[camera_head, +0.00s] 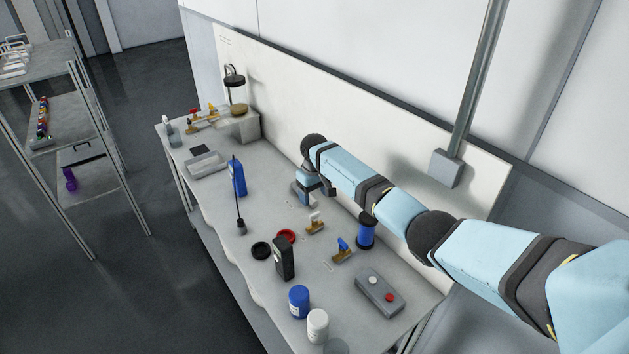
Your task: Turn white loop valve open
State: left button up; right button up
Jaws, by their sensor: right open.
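A small brass valve with a white handle (315,220) stands on the workbench (268,207), near the middle. A similar brass valve with a blue handle (343,246) stands nearer, a little to its right. My right arm reaches in from the right over the bench. My right gripper (313,192) hangs down just behind the white-handled valve, apart from it in the picture. It is open and appears empty; its fingertips are small and partly hidden. The exact angle of the white handle is too small to tell. My left gripper is out of view.
A blue spool (366,234) stands under my right forearm. A grey box with a red button (380,294), a black device (285,259), a blue jar (299,301) and a white jar (317,325) stand nearer. A grey tray (206,164) lies at the far left. A wall panel backs the bench.

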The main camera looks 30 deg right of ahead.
notch_tip(320, 180, up, 5)
jog(key=shift+r, duration=0.2)
dwell(0.5)
